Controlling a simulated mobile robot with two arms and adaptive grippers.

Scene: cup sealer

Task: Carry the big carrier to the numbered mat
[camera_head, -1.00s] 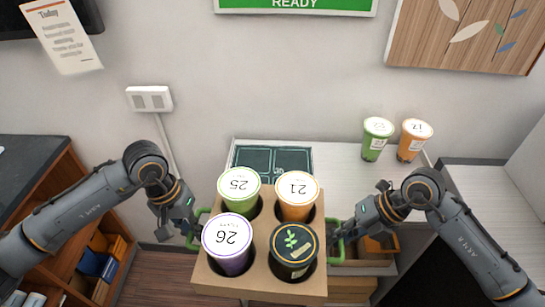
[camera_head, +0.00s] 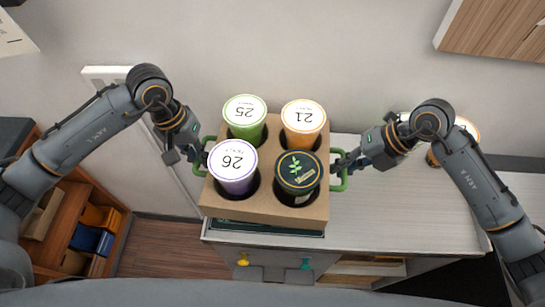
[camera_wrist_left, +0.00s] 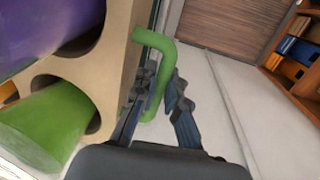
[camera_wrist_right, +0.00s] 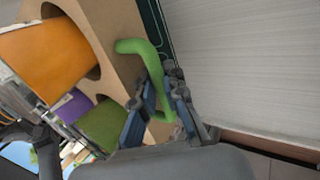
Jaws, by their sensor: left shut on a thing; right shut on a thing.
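The big cardboard carrier (camera_head: 265,208) is level in the head view, with several lidded cups in its holes: green-lidded 25 (camera_head: 245,112), orange 21 (camera_head: 303,118), purple 26 (camera_head: 234,165) and a dark plant lid (camera_head: 298,172). My left gripper (camera_head: 204,157) is shut on its left green handle (camera_wrist_left: 160,75). My right gripper (camera_head: 341,168) is shut on its right green handle (camera_wrist_right: 143,50). The dark green mat (camera_head: 262,231) lies on the counter below the carrier, mostly hidden; its front edge shows. I cannot tell whether the carrier touches it.
The white counter (camera_head: 400,210) is clear to the right of the carrier. An orange cup (camera_head: 468,128) and a green-lidded cup (camera_head: 403,117) stand at its back, partly behind my right arm. A wooden shelf (camera_head: 70,225) stands at the lower left.

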